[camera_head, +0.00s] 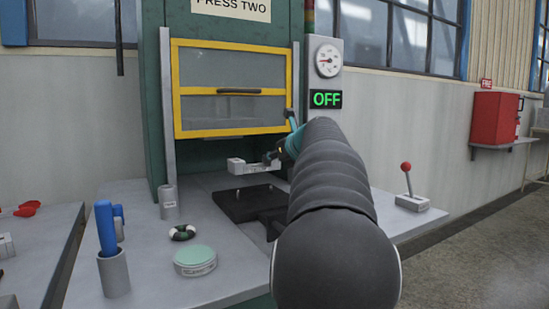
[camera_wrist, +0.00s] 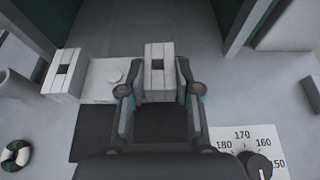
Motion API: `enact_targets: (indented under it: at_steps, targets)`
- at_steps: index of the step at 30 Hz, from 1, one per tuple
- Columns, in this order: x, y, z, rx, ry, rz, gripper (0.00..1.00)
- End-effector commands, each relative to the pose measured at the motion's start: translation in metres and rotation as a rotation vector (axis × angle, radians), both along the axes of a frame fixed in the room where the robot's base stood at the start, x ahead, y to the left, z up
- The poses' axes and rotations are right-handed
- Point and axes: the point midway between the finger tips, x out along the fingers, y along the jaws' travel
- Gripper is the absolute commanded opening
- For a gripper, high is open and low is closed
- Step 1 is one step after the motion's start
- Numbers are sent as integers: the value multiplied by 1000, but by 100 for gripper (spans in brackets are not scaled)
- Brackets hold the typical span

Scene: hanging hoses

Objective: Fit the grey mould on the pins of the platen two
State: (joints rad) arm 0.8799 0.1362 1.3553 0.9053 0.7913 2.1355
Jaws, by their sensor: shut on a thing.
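The grey mould (camera_head: 250,168) is a pale, long piece with a raised block at each end. My gripper (camera_head: 274,157) is shut on its right end block and holds it level, seemingly above the bench. In the wrist view my gripper (camera_wrist: 160,90) has a finger on each side of that block, and the rest of the mould (camera_wrist: 103,75) reaches out to the left. The dark platen (camera_head: 238,207) lies below, under the press opening; in the wrist view the platen (camera_wrist: 92,125) shows nearer than the mould.
The yellow-framed guard (camera_head: 233,88) is above the mould. A red-knobbed lever (camera_head: 408,185) stands right. A numbered dial (camera_wrist: 255,165) is close right.

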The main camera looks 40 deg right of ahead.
Motion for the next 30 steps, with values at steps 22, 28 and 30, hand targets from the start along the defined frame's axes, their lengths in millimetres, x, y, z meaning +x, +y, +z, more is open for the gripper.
enact_targets:
  at_steps: [22,28,30]
  targets:
    - [0,0,-44,0,-3,-1,0]
    - [0,0,-46,-1,-3,-1,0]
    - [0,0,-46,-1,-3,-1,0]
